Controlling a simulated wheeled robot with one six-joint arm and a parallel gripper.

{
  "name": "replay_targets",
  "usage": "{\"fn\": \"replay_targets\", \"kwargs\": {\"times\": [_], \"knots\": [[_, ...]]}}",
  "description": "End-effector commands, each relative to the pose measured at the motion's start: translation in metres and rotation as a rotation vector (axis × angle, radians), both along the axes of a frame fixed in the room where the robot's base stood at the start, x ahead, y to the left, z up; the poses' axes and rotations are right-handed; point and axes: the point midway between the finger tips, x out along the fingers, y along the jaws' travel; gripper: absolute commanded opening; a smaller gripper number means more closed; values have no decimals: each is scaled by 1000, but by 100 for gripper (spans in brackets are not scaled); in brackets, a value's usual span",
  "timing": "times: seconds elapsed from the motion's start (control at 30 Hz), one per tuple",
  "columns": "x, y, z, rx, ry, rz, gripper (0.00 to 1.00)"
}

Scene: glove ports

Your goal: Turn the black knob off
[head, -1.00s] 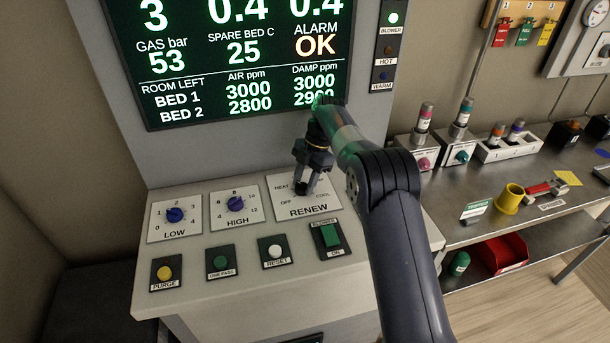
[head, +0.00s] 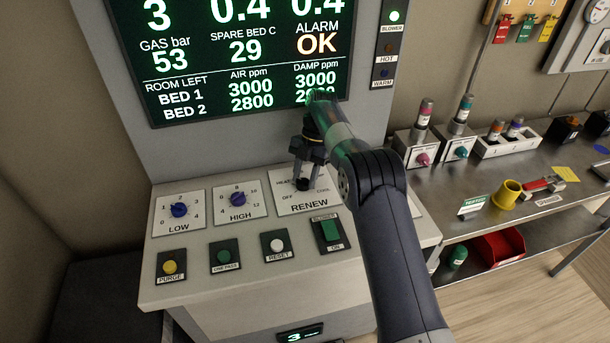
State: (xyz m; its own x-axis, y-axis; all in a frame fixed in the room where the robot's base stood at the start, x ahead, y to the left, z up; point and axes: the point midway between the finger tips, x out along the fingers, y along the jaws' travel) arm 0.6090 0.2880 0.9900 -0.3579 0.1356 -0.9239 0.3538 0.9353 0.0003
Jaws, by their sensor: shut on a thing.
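The black knob (head: 303,185) sits on the white RENEW plate (head: 322,205) of the console, with the labels HEAT, OFF and COOL around it. My gripper (head: 304,176) points down from above and is shut on the knob, one finger on each side. The fingers and wrist hide most of the knob, so I cannot tell which label its pointer faces.
Blue LOW (head: 179,210) and HIGH (head: 238,199) knobs are to the left. The yellow PURGE (head: 170,267), ONE PASS (head: 224,257), RESET (head: 277,245) buttons and green BLOWER switch (head: 329,230) are in front. The display (head: 215,55) stands behind, reading ALARM OK.

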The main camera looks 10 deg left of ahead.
Motion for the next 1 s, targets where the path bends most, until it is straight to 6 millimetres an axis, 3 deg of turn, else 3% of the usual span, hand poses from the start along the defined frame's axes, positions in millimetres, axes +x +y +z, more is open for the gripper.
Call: {"fn": "replay_targets", "kwargs": {"times": [0.03,0.07,0.3,0.67,1.0], "knots": [[0,0,0,0,-1,0,14],[0,0,0,1,-1,0,38],[0,0,0,0,0,-1,57],[1,0,8,1,-2,-2,58],[1,0,71,1,-3,-1,58]]}}
